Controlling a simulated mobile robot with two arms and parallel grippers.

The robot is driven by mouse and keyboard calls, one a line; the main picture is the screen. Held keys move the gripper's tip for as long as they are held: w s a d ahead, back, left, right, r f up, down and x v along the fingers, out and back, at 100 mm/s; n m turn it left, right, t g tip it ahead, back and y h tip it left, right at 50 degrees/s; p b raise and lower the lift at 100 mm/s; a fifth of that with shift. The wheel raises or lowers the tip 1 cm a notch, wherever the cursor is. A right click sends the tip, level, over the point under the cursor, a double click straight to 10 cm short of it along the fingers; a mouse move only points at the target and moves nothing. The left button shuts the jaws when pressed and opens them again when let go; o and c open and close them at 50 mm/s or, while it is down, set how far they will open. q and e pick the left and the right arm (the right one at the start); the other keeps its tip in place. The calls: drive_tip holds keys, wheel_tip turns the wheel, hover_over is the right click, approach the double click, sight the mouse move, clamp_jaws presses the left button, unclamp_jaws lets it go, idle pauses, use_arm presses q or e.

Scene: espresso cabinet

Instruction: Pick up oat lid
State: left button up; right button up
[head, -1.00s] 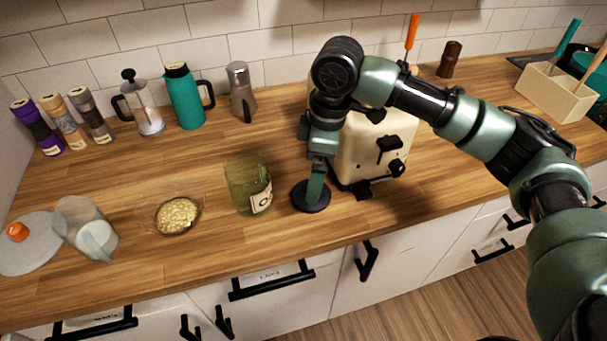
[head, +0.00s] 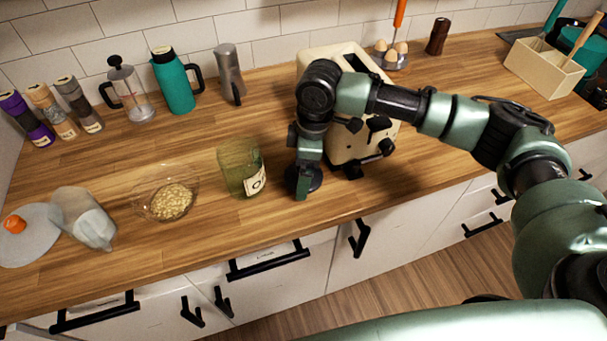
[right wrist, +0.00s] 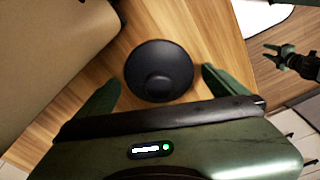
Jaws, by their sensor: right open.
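The oat lid is a round black disc with a raised knob and lies on the wooden counter. In the right wrist view the lid (right wrist: 159,72) sits between the two green fingertips of my right gripper (right wrist: 157,88), with gaps on both sides. In the head view the lid (head: 316,179) is partly hidden behind my right gripper (head: 301,185), which points down at it, open and empty. The glass oat jar (head: 238,168), lidless and labelled, stands just left of it. My left gripper (right wrist: 268,51) shows small in the right wrist view, apparently open and empty, away from the counter.
The cream toaster (head: 350,145) stands close behind and right of the lid. A glass bowl of oats (head: 168,200), a clear pitcher (head: 85,220) and a grey disc with an orange knob (head: 28,245) are to the left. The counter's front edge is near.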

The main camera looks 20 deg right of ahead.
drive_tip(key=c, duration=1.2)
use_arm(q)
drive_tip(key=shift+s, duration=0.5)
use_arm(e)
drive_tip(key=shift+c, duration=0.2)
drive_tip(key=shift+r, duration=0.1)
